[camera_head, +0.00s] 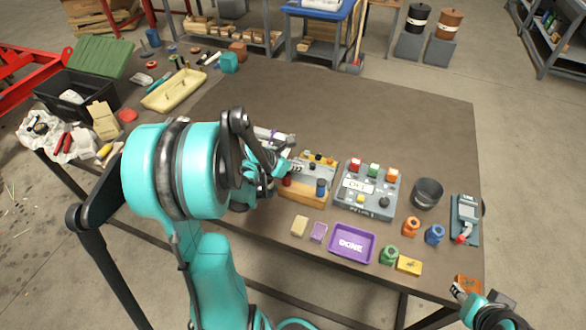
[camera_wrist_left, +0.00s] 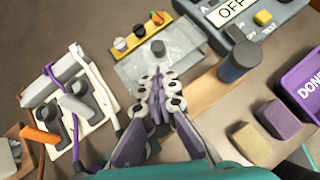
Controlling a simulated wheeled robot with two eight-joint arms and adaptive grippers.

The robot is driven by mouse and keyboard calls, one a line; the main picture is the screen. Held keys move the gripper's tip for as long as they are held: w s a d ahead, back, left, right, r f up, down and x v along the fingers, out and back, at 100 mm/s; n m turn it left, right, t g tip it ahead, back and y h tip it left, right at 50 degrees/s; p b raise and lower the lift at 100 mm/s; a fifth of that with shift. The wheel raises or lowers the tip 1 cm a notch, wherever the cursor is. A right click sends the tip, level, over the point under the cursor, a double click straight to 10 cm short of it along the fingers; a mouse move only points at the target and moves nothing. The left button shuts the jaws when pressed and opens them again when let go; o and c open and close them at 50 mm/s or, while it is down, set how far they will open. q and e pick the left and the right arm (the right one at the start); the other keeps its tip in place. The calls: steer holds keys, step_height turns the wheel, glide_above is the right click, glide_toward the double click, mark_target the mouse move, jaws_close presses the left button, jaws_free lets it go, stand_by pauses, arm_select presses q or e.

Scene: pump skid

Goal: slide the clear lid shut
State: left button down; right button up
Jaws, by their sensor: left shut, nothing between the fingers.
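The box also shows in the head view (camera_head: 308,195). My left gripper (camera_wrist_left: 157,82) is shut and empty, its fingertips just below the knob in the wrist view; I cannot tell if they touch the lid. In the head view my left arm hides the lid's left part. My right gripper (camera_head: 458,292) is at the lower right, its fingers too small to read.
A blue-grey cylinder (camera_wrist_left: 240,62) stands at the box's right end. A grey panel with coloured buttons (camera_head: 368,190) stands right of the box. A purple DONE tray (camera_head: 352,243) and small blocks lie in front. The table's back (camera_head: 380,100) is clear.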

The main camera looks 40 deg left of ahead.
mark_target(310, 169)
arm_select(q)
steer(key=b+x, duration=0.1)
steer(key=x, duration=0.3)
steer(key=shift+w+f, duration=0.2)
steer(key=shift+f, duration=0.05)
steer(key=w, duration=0.2)
steer(key=w+a, duration=0.1)
steer(key=w, duration=0.4)
steer(key=shift+w+a+b, duration=0.1)
steer(key=shift+a+b, duration=0.3)
steer(key=shift+w, duration=0.15)
steer(key=shift+r, duration=0.2)
